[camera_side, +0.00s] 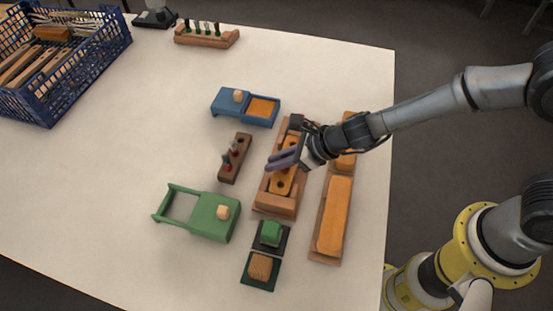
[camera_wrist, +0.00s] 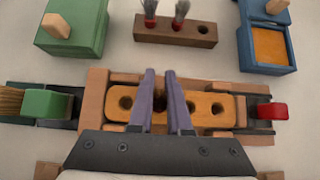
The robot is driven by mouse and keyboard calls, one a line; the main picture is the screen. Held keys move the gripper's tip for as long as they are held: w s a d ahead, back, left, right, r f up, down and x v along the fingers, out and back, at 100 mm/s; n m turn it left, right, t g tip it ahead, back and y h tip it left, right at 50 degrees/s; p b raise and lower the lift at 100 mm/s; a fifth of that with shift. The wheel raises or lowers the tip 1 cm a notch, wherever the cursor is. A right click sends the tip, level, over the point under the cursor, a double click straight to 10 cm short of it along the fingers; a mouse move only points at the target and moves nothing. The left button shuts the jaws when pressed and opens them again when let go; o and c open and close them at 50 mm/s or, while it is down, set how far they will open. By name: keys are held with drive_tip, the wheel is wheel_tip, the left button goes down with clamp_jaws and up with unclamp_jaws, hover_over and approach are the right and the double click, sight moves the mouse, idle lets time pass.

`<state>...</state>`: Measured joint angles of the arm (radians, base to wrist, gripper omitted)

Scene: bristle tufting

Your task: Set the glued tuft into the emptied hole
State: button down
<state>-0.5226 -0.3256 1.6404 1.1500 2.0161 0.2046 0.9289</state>
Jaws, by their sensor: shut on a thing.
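The orange block (camera_wrist: 215,108) with a row of dark round holes lies in a wooden holder (camera_wrist: 98,88), and also shows in the side view (camera_side: 288,178). My gripper (camera_wrist: 160,76) has its purple fingers over the middle of this block; in the side view (camera_side: 272,161) they point left above it. The fingers are nearly closed, with a narrow gap, on the tuft, which they mostly hide. I cannot tell whether the tuft touches the block or sits in a hole. Holes left and right of the fingers look empty.
A brown rack (camera_side: 234,157) with two red-ended tufts (camera_wrist: 181,14) stands beyond the block. A green box (camera_side: 208,214) and a blue box (camera_side: 244,106) flank it. A red clamp knob (camera_wrist: 271,111) sits at the holder's end. A long orange block (camera_side: 334,215) lies alongside.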

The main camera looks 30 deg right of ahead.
drive_tip(key=shift+c, duration=1.9)
unclamp_jaws()
drive_tip(key=shift+r, duration=3.5)
drive_tip(key=shift+d, duration=0.15)
